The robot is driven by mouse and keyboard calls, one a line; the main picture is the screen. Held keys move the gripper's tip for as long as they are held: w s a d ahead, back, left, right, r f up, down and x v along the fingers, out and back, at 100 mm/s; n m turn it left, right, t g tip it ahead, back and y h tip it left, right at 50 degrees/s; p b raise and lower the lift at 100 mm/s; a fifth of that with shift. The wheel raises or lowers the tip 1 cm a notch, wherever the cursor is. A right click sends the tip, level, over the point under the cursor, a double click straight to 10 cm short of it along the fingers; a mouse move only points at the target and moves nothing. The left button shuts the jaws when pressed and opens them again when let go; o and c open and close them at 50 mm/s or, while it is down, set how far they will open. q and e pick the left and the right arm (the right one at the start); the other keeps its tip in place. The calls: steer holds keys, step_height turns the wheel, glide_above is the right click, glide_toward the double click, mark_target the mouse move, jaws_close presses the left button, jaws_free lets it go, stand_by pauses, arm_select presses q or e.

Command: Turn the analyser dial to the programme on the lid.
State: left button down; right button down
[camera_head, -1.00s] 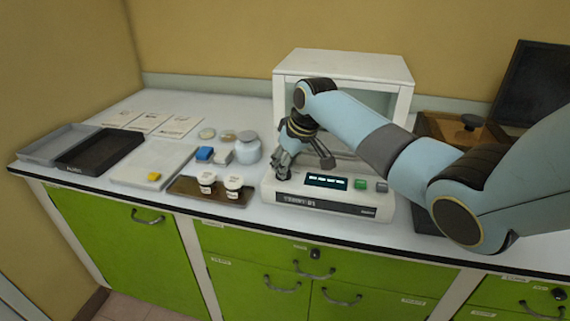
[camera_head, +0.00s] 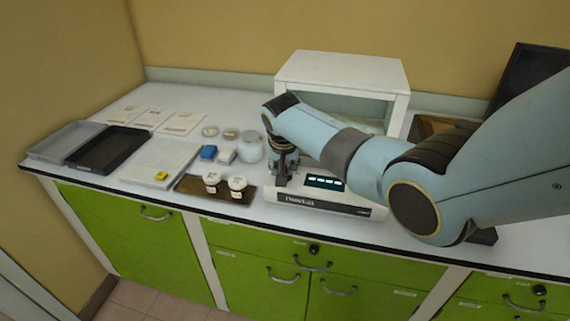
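The analyser (camera_head: 330,203) is a white box with a dark front strip and a lit display (camera_head: 326,182), on the bench right of centre. My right gripper (camera_head: 282,182) points down at the left part of its top. The dial is hidden behind the gripper, so I cannot tell whether they touch. The fingers are small and dark, and their opening does not show. Two small jars with white lids stand on a brown tray (camera_head: 190,184) left of the analyser: the left jar (camera_head: 211,180) and the right jar (camera_head: 237,186). Lid markings are too small to read. My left gripper is out of view.
A white open-fronted cabinet (camera_head: 340,70) stands behind the analyser. A black tray (camera_head: 108,150) and a grey tray (camera_head: 62,138) are at far left.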

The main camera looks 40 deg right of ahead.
steer(key=shift+a+f+m+g, duration=0.15)
steer(key=shift+m+g, duration=0.25)
steer(key=shift+m, duration=0.8)
steer(key=shift+h, duration=0.3)
steer(key=shift+s, duration=0.1)
steer(key=c, duration=1.3)
jaws_free()
steer(key=shift+r, duration=0.35)
steer(key=v, duration=1.1)
steer(key=shift+r, duration=0.1)
